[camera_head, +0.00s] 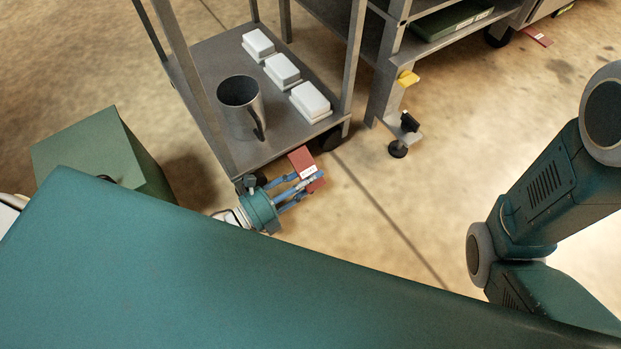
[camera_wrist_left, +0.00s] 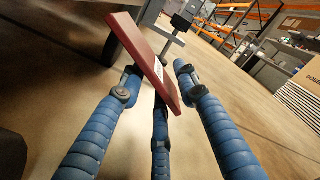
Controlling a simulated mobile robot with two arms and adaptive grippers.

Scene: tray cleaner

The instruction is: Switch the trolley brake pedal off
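The trolley's brake pedal (camera_head: 302,162) is a red plate with a white label, low at the trolley's near corner by a wheel. The trolley (camera_head: 213,62) is grey metal. My left gripper (camera_head: 310,181) is at the pedal, its blue fingers reaching to it from the lower left. In the left wrist view, the pedal (camera_wrist_left: 150,62) is tilted and lies across the space between the spread fingers (camera_wrist_left: 156,82). The fingers look open; whether any touches the pedal I cannot tell. My right gripper is out of view; only my right arm shows.
The trolley's shelf carries a dark metal mug (camera_head: 238,95) and three white boxes (camera_head: 283,70). A green box (camera_head: 96,155) stands on the floor at the left. A grey rack with a yellow part (camera_head: 407,78) stands right of the trolley. The floor (camera_head: 420,190) between rack and right arm is clear.

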